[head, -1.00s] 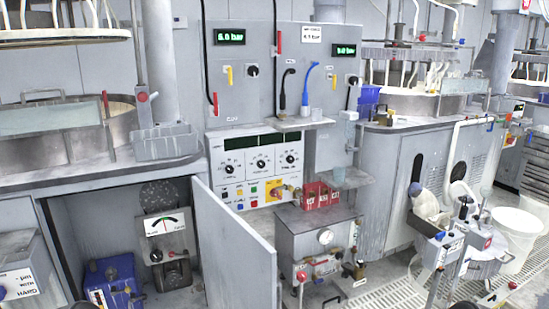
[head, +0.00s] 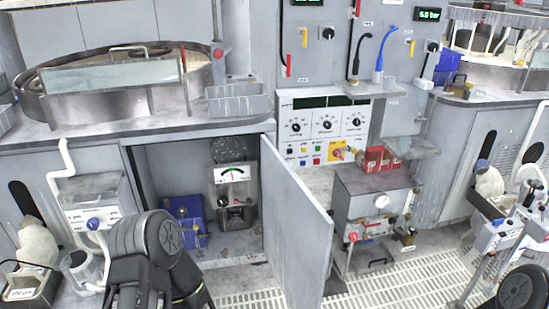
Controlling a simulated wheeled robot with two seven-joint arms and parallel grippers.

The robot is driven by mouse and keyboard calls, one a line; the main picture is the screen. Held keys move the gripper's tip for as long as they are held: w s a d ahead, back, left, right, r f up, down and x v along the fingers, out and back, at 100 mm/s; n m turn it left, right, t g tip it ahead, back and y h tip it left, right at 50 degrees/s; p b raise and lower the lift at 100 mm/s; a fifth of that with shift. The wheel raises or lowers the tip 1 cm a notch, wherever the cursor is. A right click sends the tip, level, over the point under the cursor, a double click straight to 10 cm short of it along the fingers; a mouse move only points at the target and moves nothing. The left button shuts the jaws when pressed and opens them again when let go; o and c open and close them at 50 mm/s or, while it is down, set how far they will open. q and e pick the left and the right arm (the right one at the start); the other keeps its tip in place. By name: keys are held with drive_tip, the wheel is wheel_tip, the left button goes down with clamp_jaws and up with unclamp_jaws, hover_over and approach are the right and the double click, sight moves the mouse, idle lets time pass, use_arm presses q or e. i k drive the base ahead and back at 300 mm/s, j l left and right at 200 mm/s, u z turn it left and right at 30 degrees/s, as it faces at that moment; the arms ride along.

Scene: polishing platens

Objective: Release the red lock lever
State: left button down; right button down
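Several red handles show in the head view, and I cannot tell which is the lock lever. A thin red upright lever (head: 183,60) is at the right end of the clear guard on the left platen machine (head: 120,105). A red wall handle (head: 288,65) hangs below a black line on the grey wall panel. A red knob (head: 217,52) sits on the post beside the left machine. Dark links of my arms show at the bottom left and bottom right edges. Neither gripper can be seen, and no hand touches any of these red parts.
An open grey cabinet door (head: 295,225) juts forward at the centre. Behind it are a blue box (head: 185,222) and a gauge (head: 233,174). White floor grating (head: 240,299) is clear in front.

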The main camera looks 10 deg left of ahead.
sight(236, 201)
drive_tip(key=i+j+z, duration=0.35)
drive_tip(key=j, duration=0.35)
drive_tip(key=i+j+z, duration=0.15)
drive_tip(key=j, duration=0.2)
drive_tip(key=i+j+z, duration=0.2)
drive_tip(key=j, duration=0.2)
drive_tip(key=i+j+z, duration=0.15)
drive_tip(key=j, duration=0.25)
drive_tip(key=i+j+z, duration=0.2)
drive_tip(key=j, duration=0.25)
drive_tip(key=k, duration=0.1)
